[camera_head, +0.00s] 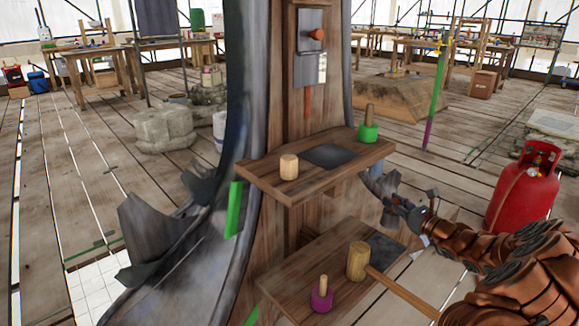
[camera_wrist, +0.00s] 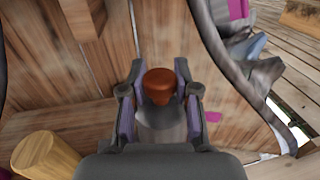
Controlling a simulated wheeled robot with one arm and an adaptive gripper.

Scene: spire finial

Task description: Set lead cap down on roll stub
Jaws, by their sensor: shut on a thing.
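My gripper (camera_head: 402,207) is right of the wooden post, between the upper and lower shelves. In the wrist view its two purple-padded jaws (camera_wrist: 158,100) close from both sides on a grey piece with a reddish-brown round knob, which looks like the lead cap (camera_wrist: 160,118). In the head view the cap is hard to make out at the gripper. A short pale wooden cylinder (camera_head: 289,166) stands upright on the upper shelf; I cannot tell whether it is the roll stub. No contact under the cap is visible.
The upper shelf (camera_head: 250,180) also holds a dark pad and a green-based peg (camera_head: 368,130). The lower shelf (camera_head: 290,270) holds a wooden mallet (camera_head: 358,262) and a pink-based peg (camera_head: 321,297). Curled grey lead (camera_head: 160,235) flanks the post. A red gas bottle (camera_head: 523,190) stands right.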

